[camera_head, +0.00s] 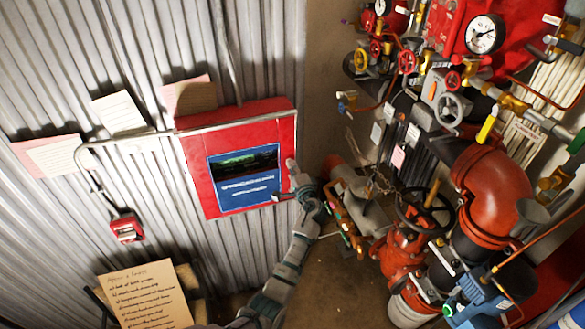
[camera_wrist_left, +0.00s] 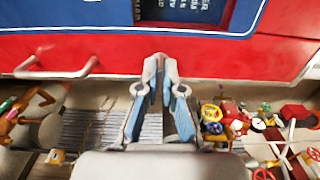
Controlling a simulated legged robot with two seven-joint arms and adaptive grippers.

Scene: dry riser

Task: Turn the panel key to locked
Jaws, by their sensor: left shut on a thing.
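The red panel (camera_head: 197,180) with a blue and dark display plate (camera_head: 245,190) is mounted on the corrugated wall. My left gripper (camera_head: 292,168) is at the panel's right edge. In the left wrist view, its two fingers (camera_wrist_left: 160,62) are nearly together against the red panel face (camera_wrist_left: 215,55), beside the blue-bordered plate (camera_wrist_left: 185,12). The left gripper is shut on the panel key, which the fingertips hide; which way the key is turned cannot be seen. My right gripper is not in view.
Red pipework with a black handwheel (camera_head: 425,210), valves and gauges (camera_head: 485,34) crowds the right side. A metal handle (camera_wrist_left: 60,70) stands out from the panel in the wrist view. A red box (camera_head: 127,228) and a handwritten board (camera_head: 147,295) are at lower left.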

